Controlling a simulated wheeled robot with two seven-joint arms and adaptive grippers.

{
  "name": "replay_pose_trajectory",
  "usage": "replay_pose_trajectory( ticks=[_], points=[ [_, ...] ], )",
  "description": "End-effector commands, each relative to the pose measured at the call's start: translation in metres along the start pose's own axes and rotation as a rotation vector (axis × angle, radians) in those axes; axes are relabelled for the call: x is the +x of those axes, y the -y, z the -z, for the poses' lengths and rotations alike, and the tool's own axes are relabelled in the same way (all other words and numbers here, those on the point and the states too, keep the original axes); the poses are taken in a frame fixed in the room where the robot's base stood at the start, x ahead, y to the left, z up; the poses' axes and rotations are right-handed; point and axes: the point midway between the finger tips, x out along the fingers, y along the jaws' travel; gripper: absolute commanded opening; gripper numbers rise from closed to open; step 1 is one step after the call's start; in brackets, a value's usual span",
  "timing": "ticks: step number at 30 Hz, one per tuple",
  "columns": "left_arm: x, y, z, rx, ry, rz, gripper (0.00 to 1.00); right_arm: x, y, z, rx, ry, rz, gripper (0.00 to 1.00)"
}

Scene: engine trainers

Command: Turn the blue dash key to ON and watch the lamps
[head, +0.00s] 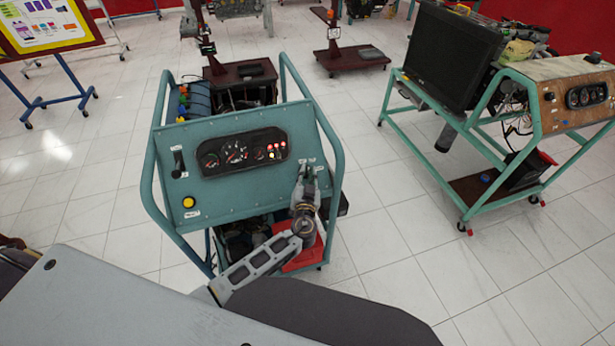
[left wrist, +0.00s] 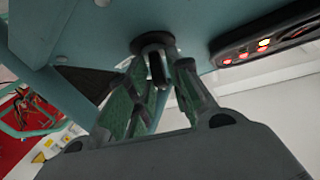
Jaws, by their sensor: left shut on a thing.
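The blue-green dash panel (head: 215,190) is on the trainer stand in the middle of the head view. Its black instrument cluster (head: 240,152) has several dials and several lit lamps (head: 277,149), red and paler, at the right end. The lit lamps also show in the left wrist view (left wrist: 263,46). My left gripper (head: 308,172) is at the panel's right side, shut on the dash key (left wrist: 156,68). The key sits in a dark round switch (left wrist: 152,42) on the panel.
The panel also has a yellow button (head: 188,202) and a black lever (head: 178,162) at left. The stand's tube frame (head: 332,150) rises close to the right of my gripper. Another trainer (head: 485,150) with a black screen stands at right, with clear tiled floor between.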

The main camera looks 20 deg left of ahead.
Motion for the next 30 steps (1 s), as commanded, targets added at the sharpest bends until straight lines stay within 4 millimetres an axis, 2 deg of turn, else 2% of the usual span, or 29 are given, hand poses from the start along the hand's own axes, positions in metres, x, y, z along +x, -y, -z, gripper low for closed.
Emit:
replay_pose_trajectory(
  ticks=[2, 15, 30],
  points=[
    [0.003, 0.005, 0.004, 0.036, -0.007, -0.034, 0.00, -0.001, -0.001, 0.000, -0.001, 0.000, -0.001, 0.42],
    [0.004, 0.007, 0.007, 0.179, -0.007, -0.196, 0.00, -0.011, -0.003, 0.001, -0.002, 0.000, -0.003, 0.42],
    [0.005, 0.007, 0.007, 0.210, -0.008, -0.229, 0.00, -0.013, 0.001, 0.002, 0.000, -0.001, 0.001, 0.42]
  ],
)
